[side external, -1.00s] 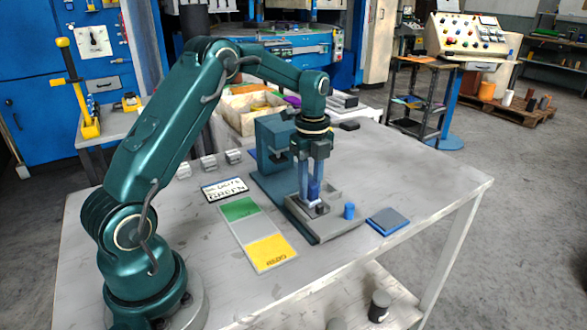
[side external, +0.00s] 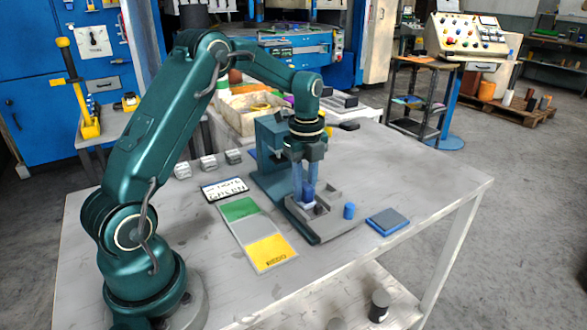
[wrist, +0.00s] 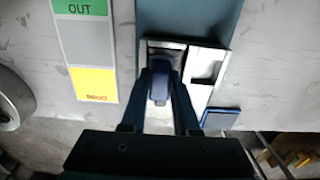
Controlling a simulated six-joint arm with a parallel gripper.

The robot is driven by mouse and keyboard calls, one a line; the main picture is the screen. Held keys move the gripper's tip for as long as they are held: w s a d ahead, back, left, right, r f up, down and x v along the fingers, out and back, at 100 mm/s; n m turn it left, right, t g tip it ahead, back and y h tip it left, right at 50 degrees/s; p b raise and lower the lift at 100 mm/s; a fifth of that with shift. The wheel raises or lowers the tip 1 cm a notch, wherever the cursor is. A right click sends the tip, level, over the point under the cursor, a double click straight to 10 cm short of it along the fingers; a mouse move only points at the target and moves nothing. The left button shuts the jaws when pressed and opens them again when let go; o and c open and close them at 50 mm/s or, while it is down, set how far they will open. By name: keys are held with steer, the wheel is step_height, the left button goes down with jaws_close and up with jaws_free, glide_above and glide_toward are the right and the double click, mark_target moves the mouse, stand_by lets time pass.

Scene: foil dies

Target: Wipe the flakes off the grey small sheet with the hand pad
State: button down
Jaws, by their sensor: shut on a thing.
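My gripper (side external: 307,198) points down over the left part of the grey press bed. It is shut on the hand pad, a blue block that shows between the fingers in the wrist view (wrist: 160,88). The pad is low over the bed, seemingly at its surface; exact contact cannot be told. A small flat square (side external: 388,220), grey on top with a blue edge, lies on the table right of the bed. It also shows in the wrist view (wrist: 220,118). I cannot tell whether this is the grey small sheet, or whether a sheet lies under the pad. No flakes can be made out.
The teal press frame (side external: 272,150) stands close behind my gripper. A green, grey and yellow strip (side external: 258,225) and a lettered plate (side external: 224,188) lie to the left. The table's front right is clear.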

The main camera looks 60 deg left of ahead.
steer(key=shift+w, duration=0.6)
stand_by(0.4)
steer(key=shift+s+r, duration=0.1)
steer(key=shift+s, duration=0.5)
stand_by(0.3)
steer(key=shift+w, duration=0.6)
stand_by(0.3)
steer(key=shift+s, duration=0.55)
